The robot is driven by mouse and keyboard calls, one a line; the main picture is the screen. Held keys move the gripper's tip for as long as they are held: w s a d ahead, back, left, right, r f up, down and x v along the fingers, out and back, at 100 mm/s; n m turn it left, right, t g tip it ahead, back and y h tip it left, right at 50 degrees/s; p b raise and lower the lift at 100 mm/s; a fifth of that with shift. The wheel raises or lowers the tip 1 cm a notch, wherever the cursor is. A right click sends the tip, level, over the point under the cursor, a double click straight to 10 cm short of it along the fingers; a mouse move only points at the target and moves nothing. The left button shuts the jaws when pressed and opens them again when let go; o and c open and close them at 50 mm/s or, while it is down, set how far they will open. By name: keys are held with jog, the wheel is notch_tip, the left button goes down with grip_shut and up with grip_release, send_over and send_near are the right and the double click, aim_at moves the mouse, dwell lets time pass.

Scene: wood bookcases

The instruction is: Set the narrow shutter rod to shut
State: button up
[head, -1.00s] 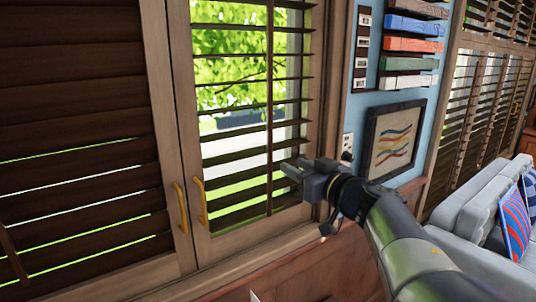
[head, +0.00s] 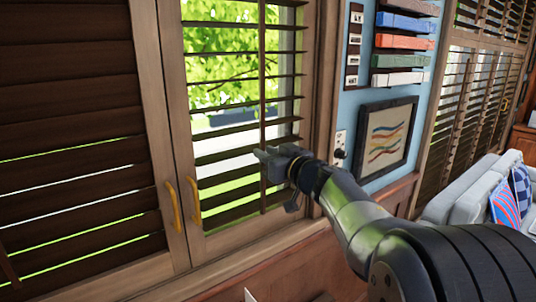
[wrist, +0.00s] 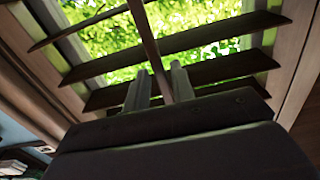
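The narrow shutter panel (head: 176,120) is right of the wide, darker one. Its slats stand open, with bright foliage and light showing between them. Its thin vertical rod (head: 262,75) runs down in front of the slats and also shows in the wrist view (wrist: 147,35). My gripper (head: 263,153) is at the rod's lower half. In the wrist view my two fingers (wrist: 160,85) are apart, and the rod passes between them in the picture. I cannot tell whether either finger touches it. The rod's lower part is hidden behind my gripper body in the wrist view.
Two yellow handles (head: 195,203) sit at the meeting edges of the shutters. The wide shutter (head: 75,120) is at left, its lower slats slightly parted. A framed picture (head: 386,140) and coloured wall files (head: 404,43) are at right, with a grey sofa (head: 470,195) beyond.

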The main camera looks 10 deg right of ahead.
aim_at(264, 134)
grip_shut()
dwell(0.3)
jog(key=r+p, duration=0.1)
jog(key=p, duration=0.1)
jog(key=r+p, duration=0.1)
jog(key=r, duration=0.1)
jog(key=w+r+p, duration=0.1)
jog(key=p, duration=0.1)
jog(key=shift+w+a+r+p, duration=0.1)
jog(key=shift+a+r+p, duration=0.15)
jog(key=shift+r+p, duration=0.1)
jog(key=shift+c, duration=0.5)
grip_release()
jog(key=shift+r, duration=0.1)
jog(key=o, duration=0.4)
jog(key=shift+f, duration=0.2)
jog(key=shift+c, duration=0.2)
